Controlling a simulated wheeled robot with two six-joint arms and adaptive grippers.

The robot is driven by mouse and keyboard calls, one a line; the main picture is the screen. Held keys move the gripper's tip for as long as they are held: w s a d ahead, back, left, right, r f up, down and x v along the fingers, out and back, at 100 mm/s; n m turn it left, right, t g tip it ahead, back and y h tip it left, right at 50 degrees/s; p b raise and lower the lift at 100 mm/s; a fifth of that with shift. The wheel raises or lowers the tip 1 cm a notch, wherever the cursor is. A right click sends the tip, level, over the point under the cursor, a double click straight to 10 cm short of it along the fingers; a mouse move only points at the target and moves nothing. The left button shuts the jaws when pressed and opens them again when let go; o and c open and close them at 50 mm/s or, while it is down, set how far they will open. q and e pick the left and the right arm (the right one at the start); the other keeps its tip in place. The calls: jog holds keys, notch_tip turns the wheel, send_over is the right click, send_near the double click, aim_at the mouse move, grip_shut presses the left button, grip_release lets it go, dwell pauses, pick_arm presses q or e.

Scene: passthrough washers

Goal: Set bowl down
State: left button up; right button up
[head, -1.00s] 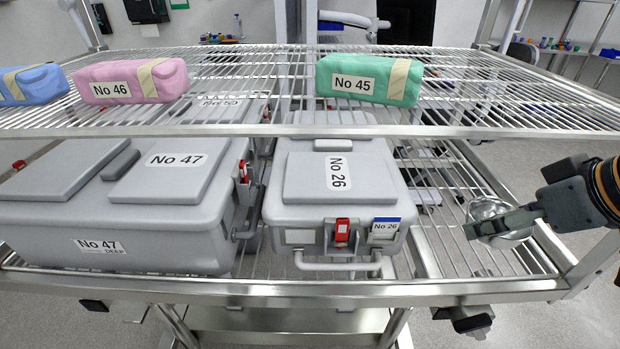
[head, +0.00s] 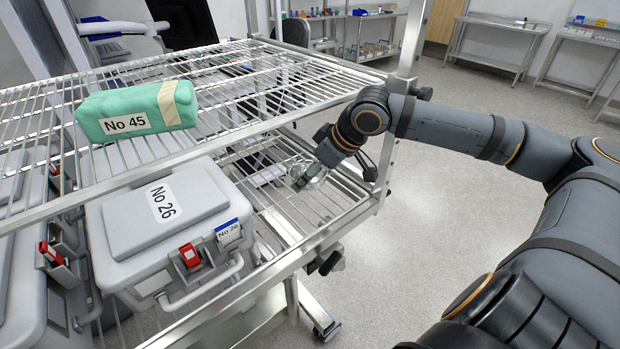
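The shiny metal bowl (head: 306,177) is small in the head view, at the right end of the cart's lower wire shelf (head: 300,212). My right gripper (head: 318,168) reaches in from the right and is at the bowl, its fingers overlapping the bowl's upper right side. The fingers are too small and too covered to tell whether they are closed on it. I cannot tell whether the bowl rests on the wires or hangs just above them. My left gripper is out of view.
A grey case labelled No 26 (head: 170,215) stands left of the bowl on the lower shelf. A green pack labelled No 45 (head: 135,110) lies on the upper wire shelf (head: 225,120). A cart post (head: 386,160) rises close to my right gripper. Bare wires lie between case and bowl.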

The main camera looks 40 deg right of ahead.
jog(key=shift+w+d+f+p, duration=0.35)
jog(key=shift+w+f+p, duration=0.3)
jog(key=shift+p, duration=0.8)
jog(key=shift+w+d+f, duration=0.15)
jog(key=shift+w+f, duration=0.05)
jog(key=shift+f, duration=0.3)
jog(key=shift+w+d+f, duration=0.2)
jog(key=shift+f, duration=0.1)
jog(key=shift+w+f, duration=0.25)
jog(key=shift+f, duration=0.2)
jog(key=f, duration=0.3)
jog(key=shift+d, duration=0.2)
jog(key=o, duration=1.2)
jog(key=shift+f, duration=0.15)
jog(key=shift+c, duration=0.2)
